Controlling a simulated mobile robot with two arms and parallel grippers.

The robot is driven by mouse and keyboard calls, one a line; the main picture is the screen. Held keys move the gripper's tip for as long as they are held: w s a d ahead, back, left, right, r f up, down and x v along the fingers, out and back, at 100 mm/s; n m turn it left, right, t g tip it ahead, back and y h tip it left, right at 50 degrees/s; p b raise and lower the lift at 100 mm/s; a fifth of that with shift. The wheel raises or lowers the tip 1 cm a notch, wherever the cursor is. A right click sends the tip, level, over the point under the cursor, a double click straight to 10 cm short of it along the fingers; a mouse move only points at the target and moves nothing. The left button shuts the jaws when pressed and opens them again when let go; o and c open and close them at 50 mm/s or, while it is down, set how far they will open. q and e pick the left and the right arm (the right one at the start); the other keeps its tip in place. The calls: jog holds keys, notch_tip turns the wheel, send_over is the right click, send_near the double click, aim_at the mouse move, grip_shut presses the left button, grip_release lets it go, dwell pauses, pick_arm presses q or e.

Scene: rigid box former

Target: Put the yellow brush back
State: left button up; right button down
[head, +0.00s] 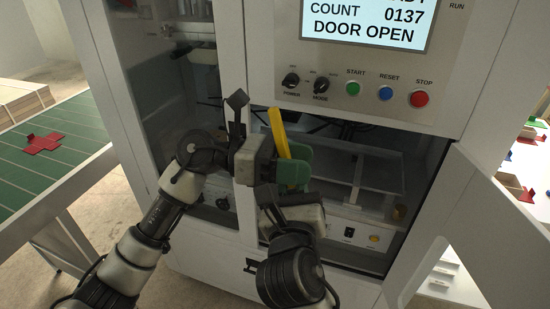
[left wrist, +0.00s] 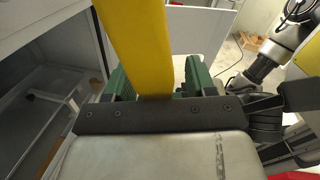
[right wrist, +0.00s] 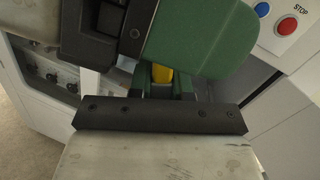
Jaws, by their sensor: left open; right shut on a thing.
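The yellow brush (head: 278,133) stands tilted in front of the open machine bay in the head view; only its long flat yellow part shows. My left gripper (head: 290,170) is at its lower part. In the left wrist view the yellow strip (left wrist: 138,45) runs between the green fingers of the open left gripper (left wrist: 152,82), with a gap at the right finger. My right gripper (head: 292,192) comes from below, close against the left one. In the right wrist view it is shut on a yellow piece (right wrist: 161,74). The brush's bristles are hidden.
The machine's control panel (head: 375,85) with coloured buttons is just above the grippers. The open door (head: 480,220) stands at right. A clear tray (head: 365,172) is inside the bay. A green conveyor (head: 60,150) with a red flat piece (head: 42,143) lies left.

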pick_arm(q)
jog(key=shift+d, duration=0.3)
jog(key=c, duration=0.9)
grip_shut()
pick_arm(e)
jog(key=c, duration=1.5)
grip_release()
jog(key=o, duration=0.5)
